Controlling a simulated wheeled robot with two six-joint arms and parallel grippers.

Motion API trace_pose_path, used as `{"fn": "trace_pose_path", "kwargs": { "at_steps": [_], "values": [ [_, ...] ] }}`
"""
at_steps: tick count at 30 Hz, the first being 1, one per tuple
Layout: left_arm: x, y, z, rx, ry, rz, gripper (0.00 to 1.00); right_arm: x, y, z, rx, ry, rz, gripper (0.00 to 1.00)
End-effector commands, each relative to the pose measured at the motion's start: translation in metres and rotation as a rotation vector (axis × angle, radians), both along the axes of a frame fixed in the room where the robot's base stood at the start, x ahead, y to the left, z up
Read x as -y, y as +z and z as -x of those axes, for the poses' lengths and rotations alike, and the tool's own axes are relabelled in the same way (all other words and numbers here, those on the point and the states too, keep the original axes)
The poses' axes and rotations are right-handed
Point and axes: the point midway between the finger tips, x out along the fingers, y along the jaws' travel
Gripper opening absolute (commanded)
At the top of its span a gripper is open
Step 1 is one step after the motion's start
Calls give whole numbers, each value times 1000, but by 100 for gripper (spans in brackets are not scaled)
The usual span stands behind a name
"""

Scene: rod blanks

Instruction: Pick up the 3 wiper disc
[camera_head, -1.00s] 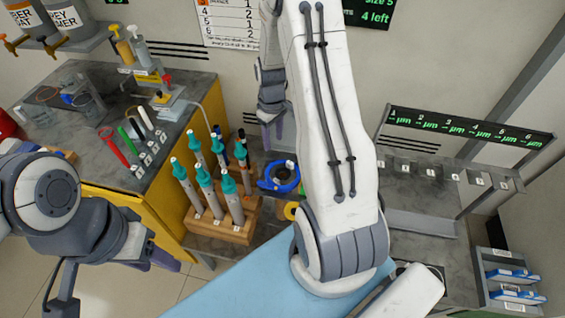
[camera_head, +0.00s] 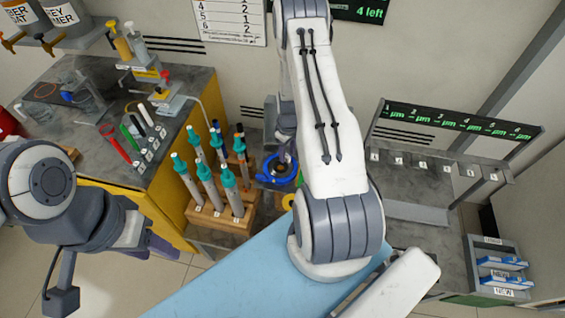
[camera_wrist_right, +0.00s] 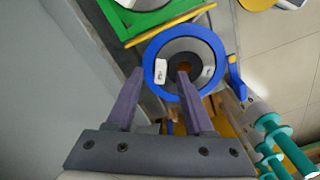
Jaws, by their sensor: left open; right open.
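A round disc (camera_wrist_right: 190,46) with a blue rim, a grey face, a dark centre and small white labels lies below my right gripper in the right wrist view. I cannot read a number on it. The blue ring (camera_head: 269,184) in the head view looks like the same thing, partly hidden by my right arm. My right gripper (camera_wrist_right: 160,74) is open. In the picture its left finger is just outside the blue rim and its right finger over the disc's centre; I cannot tell if they touch it. My left gripper (camera_head: 160,249) is open and empty, away at the left.
A wooden rack (camera_head: 222,217) of several teal-topped rods stands left of the disc. A yellow ring (camera_head: 288,201) is close in front of it. A green piece (camera_wrist_right: 135,14) and a yellow strip (camera_wrist_right: 165,26) lie beside the disc. A shelf with screens (camera_head: 455,122) is at right.

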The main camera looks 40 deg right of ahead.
Motion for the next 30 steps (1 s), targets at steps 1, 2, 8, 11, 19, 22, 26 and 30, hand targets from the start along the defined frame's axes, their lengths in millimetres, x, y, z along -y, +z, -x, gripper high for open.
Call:
{"fn": "trace_pose_path", "kwargs": {
  "at_steps": [1, 2, 8, 11, 19, 22, 26, 30],
  "values": [
    [0, 2, 0, 0, 0, 0, 50, 0, -5, 1, -1, 0, -1, 52],
    [0, 3, 0, 0, 0, 0, 50, 0, -7, 1, -1, -1, -1, 52],
    [0, 2, 0, 0, 0, 0, 50, 0, -12, 0, 1, -1, 1, 52],
    [0, 2, 0, 0, 0, 0, 50, 0, -12, 0, 0, -1, 0, 52],
    [0, 2, 0, 0, 0, 0, 50, 0, -12, 0, 0, -1, 0, 0],
    [0, 2, 0, 0, 0, 0, 50, 0, -12, 0, 0, -1, 0, 0],
    [0, 2, 0, 0, 0, 0, 50, 0, -11, 0, 0, -1, 0, 0],
    [0, 0, 0, 0, 0, 0, 50, 1, -6, 0, 2, -1, 1, 0]
  ]
}}
